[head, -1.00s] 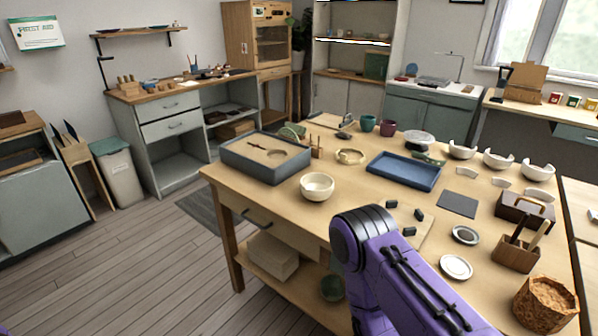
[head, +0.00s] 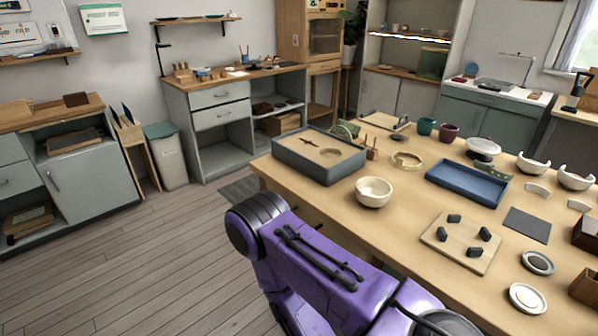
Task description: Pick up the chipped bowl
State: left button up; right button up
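A cream bowl (head: 373,192) stands upright near the front left edge of the wooden table, to the right of the grey foam-lined box. Its rim looks uneven, and it is probably the chipped bowl, though the chip is too small to be sure of. Two white bowls with large gaps, one of them this broken bowl (head: 533,163), stand at the far right. My purple arm reaches in from below, in front of the table. Neither of my grippers shows in this view.
A grey box (head: 290,160) stands left of the cream bowl, and a blue tray (head: 467,184) lies to its right. A board with dark pegs (head: 440,233) lies nearer. The table (head: 400,222) is bare between the bowl and that board. Open floor lies left.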

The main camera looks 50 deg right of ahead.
aim_at(371, 192)
jog(key=u, duration=0.35)
jog(key=i, duration=0.9)
jog(key=z, duration=3.85)
